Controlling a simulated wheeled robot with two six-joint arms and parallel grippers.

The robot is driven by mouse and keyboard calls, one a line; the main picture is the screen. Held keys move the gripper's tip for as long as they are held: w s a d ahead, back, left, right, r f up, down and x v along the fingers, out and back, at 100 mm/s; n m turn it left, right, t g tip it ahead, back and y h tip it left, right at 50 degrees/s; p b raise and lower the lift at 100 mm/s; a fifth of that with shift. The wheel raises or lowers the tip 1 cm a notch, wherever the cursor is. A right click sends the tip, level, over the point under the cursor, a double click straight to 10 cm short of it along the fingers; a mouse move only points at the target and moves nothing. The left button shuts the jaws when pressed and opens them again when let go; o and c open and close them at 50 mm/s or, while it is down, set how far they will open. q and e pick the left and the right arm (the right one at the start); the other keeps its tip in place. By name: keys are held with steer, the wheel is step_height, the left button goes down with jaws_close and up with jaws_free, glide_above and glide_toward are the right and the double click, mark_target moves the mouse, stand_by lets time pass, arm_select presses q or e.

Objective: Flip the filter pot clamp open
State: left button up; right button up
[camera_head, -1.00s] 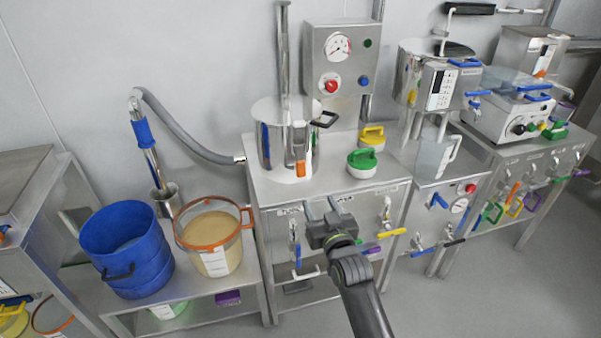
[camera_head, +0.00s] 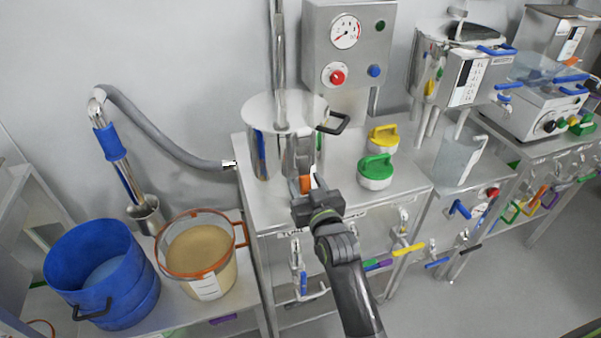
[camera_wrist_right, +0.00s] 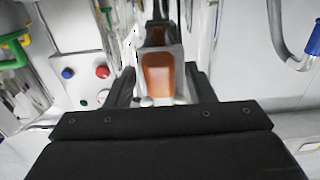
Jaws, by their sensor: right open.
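The filter pot (camera_head: 264,150) is a shiny steel pot with a flat lid, standing on the steel bench below the gauge box. Its clamp (camera_head: 305,184) has an orange tab on the front of the pot, partly hidden behind my right gripper (camera_head: 306,178). In the right wrist view the orange tab of the clamp (camera_wrist_right: 158,78) lies between the two dark fingers of my right gripper (camera_wrist_right: 162,88). The fingers are open, one on each side of the tab; I cannot tell whether they touch it. My left gripper is not in view.
A black handle (camera_head: 335,122) sticks out at the pot's right. Green (camera_head: 376,172) and yellow (camera_head: 383,139) handled lids lie on the bench to the right. A blue bucket (camera_head: 100,270) and an orange-rimmed tub (camera_head: 205,255) stand on the lower shelf at left.

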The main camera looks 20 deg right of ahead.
steer(key=shift+w, duration=0.3)
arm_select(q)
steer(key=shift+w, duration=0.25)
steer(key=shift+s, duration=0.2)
arm_select(e)
steer(key=shift+r, duration=0.1)
steer(key=shift+c, duration=1.3)
jaws_close()
